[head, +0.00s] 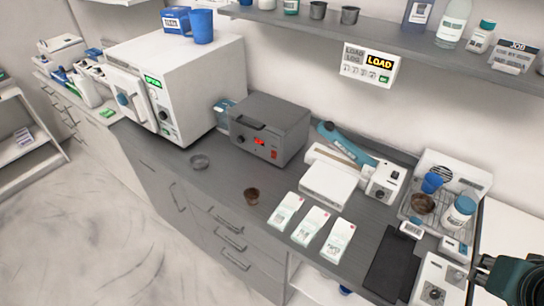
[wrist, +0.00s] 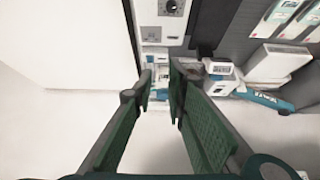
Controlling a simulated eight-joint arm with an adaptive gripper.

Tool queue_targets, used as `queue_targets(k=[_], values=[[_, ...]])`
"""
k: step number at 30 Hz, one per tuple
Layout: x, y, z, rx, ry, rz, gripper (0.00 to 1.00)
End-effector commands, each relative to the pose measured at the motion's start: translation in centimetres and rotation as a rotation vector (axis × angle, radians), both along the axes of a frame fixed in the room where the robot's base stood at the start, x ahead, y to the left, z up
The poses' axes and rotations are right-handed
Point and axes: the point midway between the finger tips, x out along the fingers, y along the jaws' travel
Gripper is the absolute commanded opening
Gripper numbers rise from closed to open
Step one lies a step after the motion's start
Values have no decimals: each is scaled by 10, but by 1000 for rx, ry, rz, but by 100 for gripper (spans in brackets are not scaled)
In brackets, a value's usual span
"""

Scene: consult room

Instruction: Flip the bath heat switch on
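A dark grey box (head: 270,128) with a lit red display sits on the counter in the middle of the head view. A small red rocker switch (head: 275,155) is on its front, right of the display. No readable label marks it as the bath heat switch, and its on or off position is too small to tell. My gripper (wrist: 160,82) is open and empty in the wrist view, its two green fingers apart. In the head view its dark green body shows at the lower right edge, far from the grey box.
A white unit with a dial (head: 433,291) stands near my gripper; its dial also shows in the wrist view (wrist: 171,6). A shelf (head: 400,48) overhangs.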

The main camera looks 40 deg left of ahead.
Motion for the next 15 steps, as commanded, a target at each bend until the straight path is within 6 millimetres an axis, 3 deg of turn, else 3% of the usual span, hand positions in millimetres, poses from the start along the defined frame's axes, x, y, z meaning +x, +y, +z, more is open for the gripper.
queue_targets(k=[3, 15], values=[[2, 2, 2, -5, 2, 11, 0], [24, 25, 19, -85, 32, 173, 0]])
